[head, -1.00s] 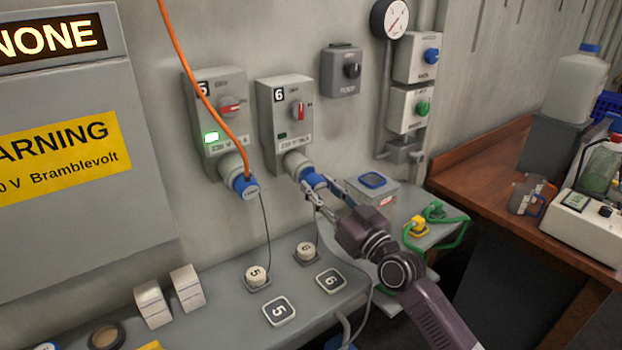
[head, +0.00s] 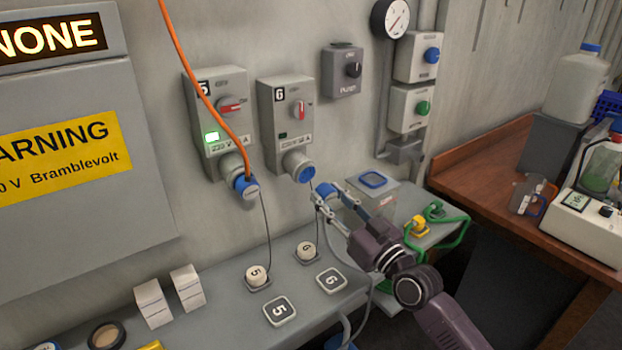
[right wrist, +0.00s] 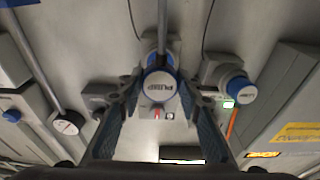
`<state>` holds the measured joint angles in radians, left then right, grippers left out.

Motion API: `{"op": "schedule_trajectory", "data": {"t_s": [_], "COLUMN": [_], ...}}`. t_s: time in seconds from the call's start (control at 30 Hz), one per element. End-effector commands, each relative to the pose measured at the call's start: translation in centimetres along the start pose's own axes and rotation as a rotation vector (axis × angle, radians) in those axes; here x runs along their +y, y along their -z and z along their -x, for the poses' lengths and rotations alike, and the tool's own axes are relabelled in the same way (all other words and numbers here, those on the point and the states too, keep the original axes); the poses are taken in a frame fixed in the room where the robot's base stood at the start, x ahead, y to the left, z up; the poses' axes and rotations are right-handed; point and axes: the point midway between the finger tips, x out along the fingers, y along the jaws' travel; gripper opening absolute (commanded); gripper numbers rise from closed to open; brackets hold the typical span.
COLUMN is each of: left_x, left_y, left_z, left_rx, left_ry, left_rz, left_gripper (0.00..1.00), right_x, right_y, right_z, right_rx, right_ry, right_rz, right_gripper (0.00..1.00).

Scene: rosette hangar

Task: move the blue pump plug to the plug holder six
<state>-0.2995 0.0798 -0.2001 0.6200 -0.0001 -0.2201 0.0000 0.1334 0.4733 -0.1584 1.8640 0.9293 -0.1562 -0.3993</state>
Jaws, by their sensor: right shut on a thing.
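The blue pump plug (head: 326,190) is held between the fingers of my right gripper (head: 322,198), in front of and just below the socket of unit 6 (head: 298,165), apart from it. In the right wrist view the plug's white end face (right wrist: 160,85) reads PUMP between the two fingers. On the bench, a square plate marked 6 (head: 331,281) and a round pale piece marked 6 (head: 307,250) sit below the gripper; I cannot tell which is plug holder six. My left gripper is not in view.
Unit 5 (head: 219,95) has a blue plug (head: 246,187) with an orange cable and a lit green lamp. A round piece marked 5 (head: 257,275) and a plate marked 5 (head: 280,311) lie nearby.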

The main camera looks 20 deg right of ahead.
Motion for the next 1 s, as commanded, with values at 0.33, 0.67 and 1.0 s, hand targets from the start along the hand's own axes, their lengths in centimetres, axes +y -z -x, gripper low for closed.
{"op": "schedule_trajectory", "data": {"t_s": [0.33, 0.67, 1.0], "left_x": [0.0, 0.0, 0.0], "left_y": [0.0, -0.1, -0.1], "left_z": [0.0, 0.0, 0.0], "left_rx": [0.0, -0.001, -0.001], "left_ry": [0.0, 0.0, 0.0], "left_rz": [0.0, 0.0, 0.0], "left_gripper": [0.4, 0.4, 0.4], "right_x": [0.0, -1.6, -7.7], "right_y": [0.1, -1.7, -6.3], "right_z": [0.4, 2.1, 12.1], "right_rx": [0.002, -0.002, 0.005], "right_ry": [0.0, -0.008, -0.101], "right_rz": [0.0, -0.008, -0.02], "right_gripper": [0.0, 0.0, 0.0]}}
